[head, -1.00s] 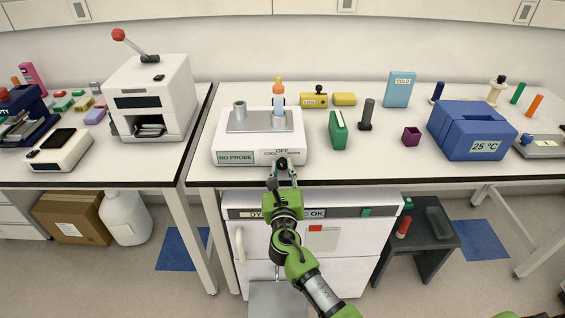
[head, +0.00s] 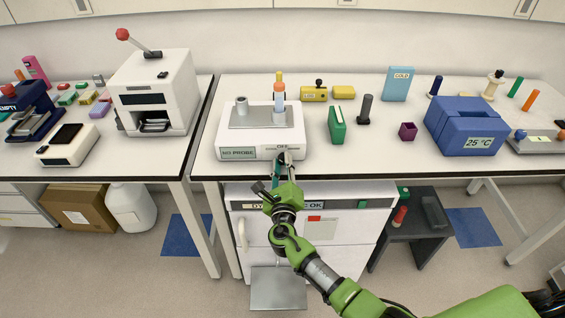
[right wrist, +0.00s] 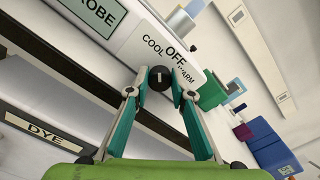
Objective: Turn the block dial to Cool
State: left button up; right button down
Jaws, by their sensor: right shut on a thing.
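The block unit (head: 230,140) is a white box on the middle bench with a grey top plate and a "NO PROBE" display. Its dial (right wrist: 160,77) is a small round black knob on the front face, with COOL, OFF and WARM printed around it. My right gripper (right wrist: 160,88) is shut on the dial, one fingertip on each side. In the head view the gripper (head: 284,158) reaches the unit's front from below and hides most of the dial. I cannot tell which label the dial's mark points to. My left gripper is not in view.
An orange-capped bottle (head: 279,96) stands on the unit's top plate. A green box (head: 337,125) and a dark upright tool (head: 364,110) stand to its right. A white machine labelled "DYE" (head: 270,225) sits under the bench edge, below my right arm.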

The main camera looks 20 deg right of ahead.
jog(key=c, duration=1.8)
grip_release()
jog(key=shift+f, duration=0.1)
